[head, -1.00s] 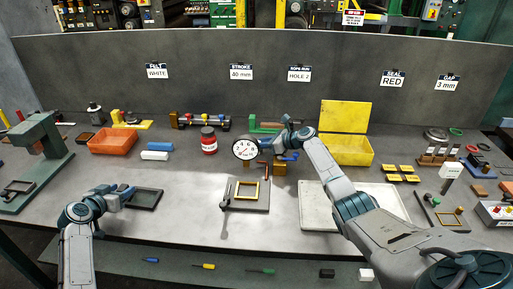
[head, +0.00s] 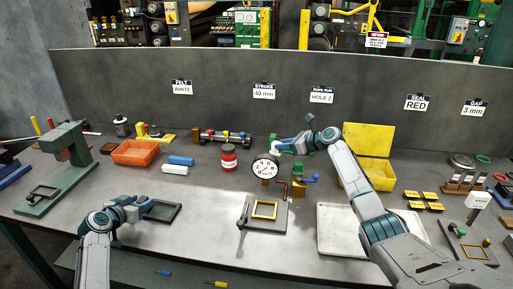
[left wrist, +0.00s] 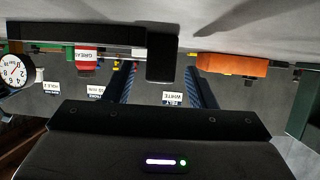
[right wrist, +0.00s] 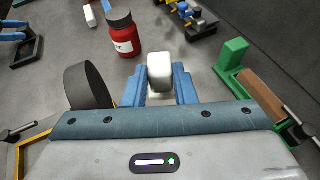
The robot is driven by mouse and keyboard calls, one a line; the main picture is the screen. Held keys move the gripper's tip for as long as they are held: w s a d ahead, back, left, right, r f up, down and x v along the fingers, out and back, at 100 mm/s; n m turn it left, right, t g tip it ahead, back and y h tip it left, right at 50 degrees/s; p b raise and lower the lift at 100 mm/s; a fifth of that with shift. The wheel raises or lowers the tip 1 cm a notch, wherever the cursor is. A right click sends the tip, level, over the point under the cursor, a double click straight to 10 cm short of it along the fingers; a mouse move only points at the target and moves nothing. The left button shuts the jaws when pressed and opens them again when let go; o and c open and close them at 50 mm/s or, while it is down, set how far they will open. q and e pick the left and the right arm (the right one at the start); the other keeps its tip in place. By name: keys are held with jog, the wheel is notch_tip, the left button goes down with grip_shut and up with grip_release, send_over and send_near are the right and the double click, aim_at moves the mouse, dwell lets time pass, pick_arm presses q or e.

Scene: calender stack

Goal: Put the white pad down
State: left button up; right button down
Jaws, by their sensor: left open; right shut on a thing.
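The white pad (right wrist: 160,70) is a small rounded block held between the blue fingers of my right gripper (right wrist: 159,88) in the right wrist view. In the head view my right gripper (head: 288,147) is above the bench behind the gauge, and the white pad (head: 274,143) shows at its tip. What lies under the pad is hidden. My left gripper (head: 146,203) is open beside a dark tray (head: 165,211) at the front left. Its parted fingers (left wrist: 160,85) hold nothing in the left wrist view.
A round gauge (head: 265,168) and a red jar (head: 229,158) stand near my right gripper. A green bracket (right wrist: 233,58) is to its right in the right wrist view. A white block (head: 175,170) lies by the orange bin (head: 136,152). Bare bench lies between the jar and dark tray.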

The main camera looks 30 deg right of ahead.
notch_tip(320, 180, down, 8)
jog(key=shift+f, duration=0.15)
dwell(0.4)
jog(key=c, duration=1.2)
grip_release()
jog(key=shift+f, duration=0.1)
jog(key=shift+s+d+r, duration=0.2)
jog(key=shift+s+r, duration=0.05)
jog(key=v, duration=1.1)
jog(key=shift+s, duration=0.2)
jog(key=shift+o, duration=0.6)
